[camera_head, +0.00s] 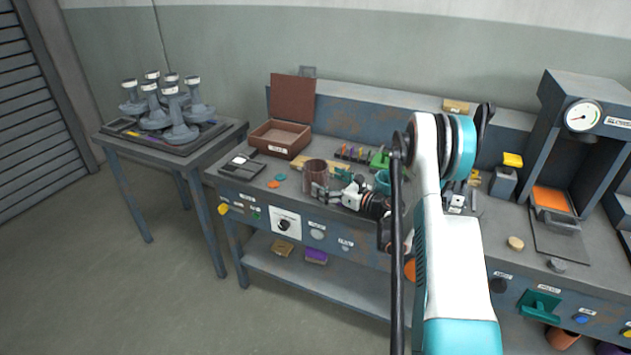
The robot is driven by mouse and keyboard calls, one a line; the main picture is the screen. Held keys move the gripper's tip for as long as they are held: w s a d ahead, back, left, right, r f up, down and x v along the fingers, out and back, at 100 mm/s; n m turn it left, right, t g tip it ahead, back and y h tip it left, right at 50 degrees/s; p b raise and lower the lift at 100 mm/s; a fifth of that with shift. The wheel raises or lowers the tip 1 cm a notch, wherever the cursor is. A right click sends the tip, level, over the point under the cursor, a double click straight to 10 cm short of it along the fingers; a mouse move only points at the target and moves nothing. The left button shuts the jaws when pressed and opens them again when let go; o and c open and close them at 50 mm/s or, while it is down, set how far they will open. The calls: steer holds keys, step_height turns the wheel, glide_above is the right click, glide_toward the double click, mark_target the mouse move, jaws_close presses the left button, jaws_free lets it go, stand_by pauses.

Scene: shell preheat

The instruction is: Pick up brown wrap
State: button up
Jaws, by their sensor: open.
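A dark brown, upright cylinder (315,170), which looks like the brown wrap, stands on the workbench right of the wooden box. My gripper (332,187) is low over the bench at the right side of this cylinder, reaching in from the right. Its jaws are open. A grey finger part overlaps the cylinder's lower front in the picture. I cannot tell whether the finger touches it. The gripper hides part of the bench top behind it.
An open brown box (280,138) stands behind left. Small green and orange pieces lie near the cylinder. A teal cup (383,181) is close behind my gripper. A press with a gauge (583,115) stands at right. A side table (113,131) holds several grey stands.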

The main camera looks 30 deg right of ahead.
mark_target(315, 176)
steer(key=b+x, duration=0.2)
steer(key=x, duration=0.2)
steer(key=shift+w+a, duration=0.3)
steer(key=shift+r, duration=0.1)
steer(key=c, duration=1.2)
